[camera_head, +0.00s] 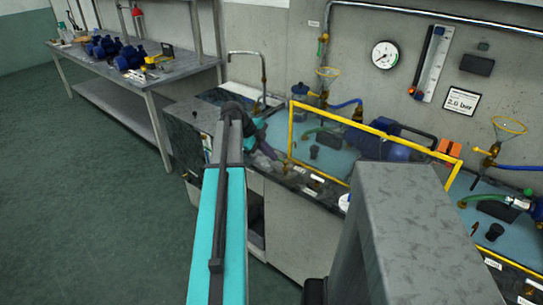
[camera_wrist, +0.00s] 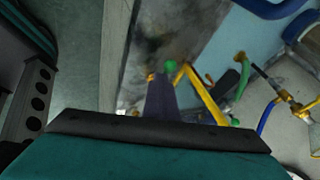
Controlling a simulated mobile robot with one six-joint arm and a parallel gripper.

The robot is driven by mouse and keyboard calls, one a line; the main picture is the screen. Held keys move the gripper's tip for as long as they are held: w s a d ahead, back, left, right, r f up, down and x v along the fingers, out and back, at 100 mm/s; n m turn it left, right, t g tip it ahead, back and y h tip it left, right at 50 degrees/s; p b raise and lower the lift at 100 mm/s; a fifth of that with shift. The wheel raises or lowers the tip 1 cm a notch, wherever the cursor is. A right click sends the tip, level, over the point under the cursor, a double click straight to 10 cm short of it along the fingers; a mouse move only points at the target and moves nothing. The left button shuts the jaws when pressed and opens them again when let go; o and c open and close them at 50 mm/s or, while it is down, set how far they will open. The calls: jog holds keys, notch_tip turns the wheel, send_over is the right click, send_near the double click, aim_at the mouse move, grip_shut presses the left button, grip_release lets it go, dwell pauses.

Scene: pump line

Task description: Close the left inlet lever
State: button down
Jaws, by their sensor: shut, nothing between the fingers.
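In the head view my gripper (camera_head: 268,160) is low at the left end of the bench, beside the yellow frame, fingers together and empty. In the wrist view its dark fingers (camera_wrist: 161,100) point at a small green knob (camera_wrist: 170,66) with brass beside it. I cannot tell whether they touch. A yellow frame bar (camera_wrist: 200,95) runs just right of the fingers. A left inlet lever cannot be picked out clearly. The left station's green hose (camera_head: 318,131) shows behind the frame in the head view, and a green hose also shows in the wrist view (camera_wrist: 243,79).
The yellow frame (camera_head: 375,126) stands around the left station's front. A tap (camera_head: 262,70) stands left. A gauge (camera_head: 385,55) is on the wall. The floor (camera_head: 90,200) at left is clear.

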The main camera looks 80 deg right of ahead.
jog(key=shift+s+a+f, duration=0.2)
jog(key=shift+s+a, duration=0.05)
jog(key=shift+a, duration=0.3)
jog(key=shift+w+a+r, duration=0.1)
jog(key=shift+w+a, duration=0.05)
jog(key=shift+w, duration=0.05)
jog(key=shift+w+a+r, duration=0.15)
jog(key=shift+w+a, duration=0.3)
jog(key=shift+a, duration=0.35)
jog(key=b+v, duration=0.2)
jog(key=v, duration=0.9)
jog(key=shift+w+a, duration=0.25)
jog(key=shift+a, duration=0.15)
jog(key=shift+w, duration=0.1)
